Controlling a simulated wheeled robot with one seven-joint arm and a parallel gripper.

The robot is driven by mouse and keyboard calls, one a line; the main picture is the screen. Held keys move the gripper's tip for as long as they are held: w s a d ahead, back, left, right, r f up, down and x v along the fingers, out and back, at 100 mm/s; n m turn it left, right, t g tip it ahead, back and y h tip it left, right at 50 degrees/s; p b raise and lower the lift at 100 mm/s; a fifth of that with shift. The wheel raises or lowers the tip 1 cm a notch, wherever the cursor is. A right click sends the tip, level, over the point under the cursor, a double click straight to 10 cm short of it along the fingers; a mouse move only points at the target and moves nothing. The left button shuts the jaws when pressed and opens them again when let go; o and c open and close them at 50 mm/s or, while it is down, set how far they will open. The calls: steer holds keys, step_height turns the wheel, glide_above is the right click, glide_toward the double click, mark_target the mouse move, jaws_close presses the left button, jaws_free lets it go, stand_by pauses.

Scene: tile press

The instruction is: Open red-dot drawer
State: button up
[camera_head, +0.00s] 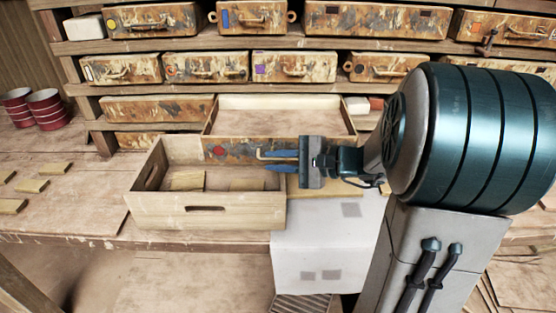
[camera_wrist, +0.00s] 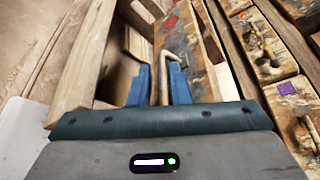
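The red-dot drawer (camera_head: 348,124) is pulled well out of the shelf unit. Its inside shows bare and empty. Its worn front carries a red dot (camera_head: 219,151) at the left, which also shows in the wrist view (camera_wrist: 171,21). A bar handle (camera_head: 260,153) sits on the front, right of the dot. My gripper (camera_head: 279,161) is at this handle. In the wrist view its two blue fingers (camera_wrist: 160,88) stand close on either side of the handle bar and look shut on it. The exact contact is hard to see.
A wooden crate (camera_head: 205,217) with blocks inside stands close in front of the drawer. A white box (camera_head: 325,255) is below my gripper. Other drawers, including a purple-dot one (camera_head: 292,67), are shut above. Red cups (camera_head: 48,108) and loose blocks (camera_head: 30,185) are at the left.

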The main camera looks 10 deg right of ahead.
steer(key=b+v, duration=0.1)
steer(key=v, duration=1.2)
steer(key=shift+s+d, duration=0.3)
steer(key=shift+a, duration=0.1)
steer(key=s+a+f+n+g+h+p, duration=0.4)
steer(key=s+a+n+h, duration=0.5)
steer(key=n+h, duration=0.3)
steer(key=shift+s+a+f+n+g+h, duration=0.2)
steer(key=shift+s+f+n+g+h, duration=0.1)
steer(key=shift+s+f+g+h, duration=0.4)
